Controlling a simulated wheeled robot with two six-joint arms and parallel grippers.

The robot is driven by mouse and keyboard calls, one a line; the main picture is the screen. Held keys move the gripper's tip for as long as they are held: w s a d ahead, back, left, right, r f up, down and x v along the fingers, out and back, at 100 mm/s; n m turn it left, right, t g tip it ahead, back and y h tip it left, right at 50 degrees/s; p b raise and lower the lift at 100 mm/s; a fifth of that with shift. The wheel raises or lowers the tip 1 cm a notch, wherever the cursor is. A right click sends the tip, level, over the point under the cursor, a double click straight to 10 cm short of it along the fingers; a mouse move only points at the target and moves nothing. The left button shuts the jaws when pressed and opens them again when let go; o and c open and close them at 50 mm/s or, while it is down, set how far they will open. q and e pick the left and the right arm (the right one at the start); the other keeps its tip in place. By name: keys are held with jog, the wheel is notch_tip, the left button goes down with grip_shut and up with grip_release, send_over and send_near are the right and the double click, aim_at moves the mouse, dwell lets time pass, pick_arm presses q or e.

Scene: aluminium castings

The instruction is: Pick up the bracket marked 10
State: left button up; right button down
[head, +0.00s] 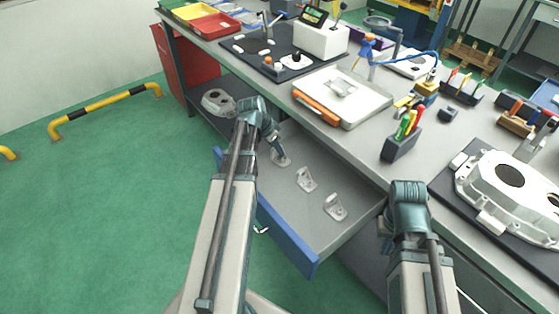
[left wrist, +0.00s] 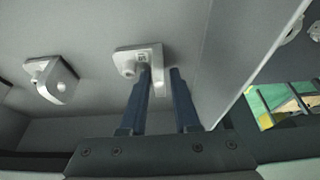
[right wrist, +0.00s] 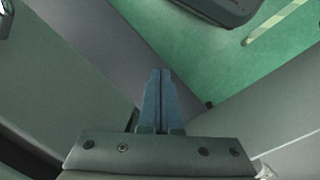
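Three light-grey brackets lie in the open drawer: the far one (head: 283,161), the middle one (head: 306,180) and the near one (head: 335,208). My left gripper (head: 275,148) reaches down to the far bracket. In the left wrist view, its fingers (left wrist: 159,70) are apart, with the upright part of that bracket (left wrist: 157,58) between them. A gap shows beside the right finger. A small mark on the bracket is too small to read. Another bracket (left wrist: 52,80) lies to the left. My right gripper (right wrist: 160,75) is shut and empty; its fingers are hidden in the head view.
The drawer's blue front (head: 287,236) borders the green floor. The bench above holds a tray (head: 342,95), a tool holder (head: 402,142) and a large casting (head: 505,185) on a dark mat. A round casting (head: 217,102) sits on the lower shelf left of my left wrist.

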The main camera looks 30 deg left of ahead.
pick_arm(q)
jog(key=shift+r, duration=0.1)
jog(key=shift+c, duration=0.3)
grip_shut()
notch_tip(320, 180, up, 10)
jog(key=p, duration=1)
